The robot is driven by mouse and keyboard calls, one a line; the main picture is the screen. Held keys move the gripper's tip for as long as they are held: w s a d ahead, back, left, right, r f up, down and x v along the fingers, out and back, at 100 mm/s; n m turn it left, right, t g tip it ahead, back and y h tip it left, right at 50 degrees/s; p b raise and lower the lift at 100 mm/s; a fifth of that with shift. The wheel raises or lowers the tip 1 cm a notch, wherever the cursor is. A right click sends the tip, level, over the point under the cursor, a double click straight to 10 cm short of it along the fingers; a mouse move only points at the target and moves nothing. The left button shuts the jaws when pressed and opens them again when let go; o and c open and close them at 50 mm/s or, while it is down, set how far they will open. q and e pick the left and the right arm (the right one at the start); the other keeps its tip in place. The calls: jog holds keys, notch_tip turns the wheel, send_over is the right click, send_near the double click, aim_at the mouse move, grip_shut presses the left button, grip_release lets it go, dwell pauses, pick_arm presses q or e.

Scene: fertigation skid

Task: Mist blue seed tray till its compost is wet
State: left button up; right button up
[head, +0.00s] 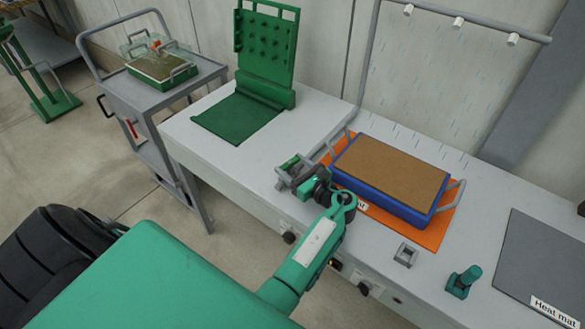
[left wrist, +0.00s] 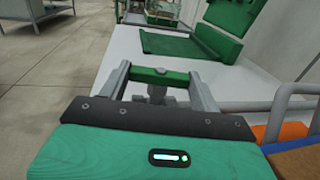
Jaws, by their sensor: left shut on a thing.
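The blue seed tray (head: 390,206) sits on an orange mat (head: 428,236) on the bench, with grey handles at its ends. Its compost (head: 388,172) is an even light brown. Above and behind it a grey pipe carries white nozzles (head: 457,21), with pale blue streaks of falling mist below them. My left gripper (head: 292,172) is left of the tray, shut on a small green bar (left wrist: 160,74). The bar shows between the fingers in the left wrist view, with a grey stem under it. My right gripper is out of view.
A green pegboard stand (head: 265,45) is at the back left. A trolley (head: 150,100) holds another tray (head: 160,65). A small grey holder (head: 405,254), a teal fitting (head: 463,281) and a dark heat mat (head: 540,262) lie to the right. Knobs (head: 289,237) line the bench front.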

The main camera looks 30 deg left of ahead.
pick_arm(q)
jog(key=shift+g, duration=0.3)
jog(key=o, duration=1)
